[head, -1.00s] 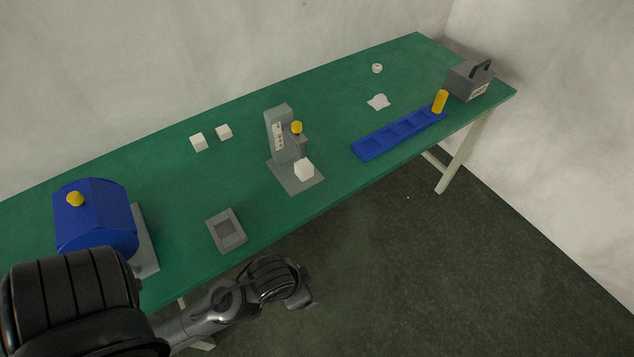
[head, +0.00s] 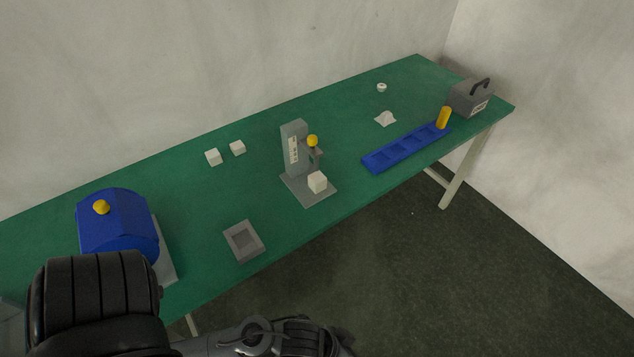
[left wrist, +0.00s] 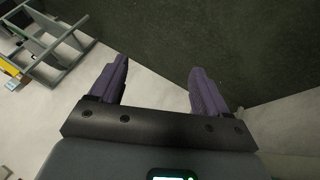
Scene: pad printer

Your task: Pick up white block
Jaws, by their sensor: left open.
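Two white blocks lie close together on the green table at the back left, a left one (head: 213,157) and a right one (head: 237,148). A third white block (head: 317,182) sits on the base of the grey pad printer (head: 295,150). My left gripper (left wrist: 158,85) shows in the left wrist view with its two purple fingers apart and nothing between them. It faces wall and floor, away from the blocks. In the head view my black and grey arm crosses the bottom, with its gripper out of clear sight. My right gripper is not seen.
The green table (head: 190,200) holds a blue rounded machine with a yellow knob (head: 115,225), a grey square tray (head: 244,257), a blue compartment strip (head: 405,149), a yellow cylinder (head: 443,118), a grey handled box (head: 470,98), a white cloth-like piece (head: 385,118) and a white ring (head: 381,87).

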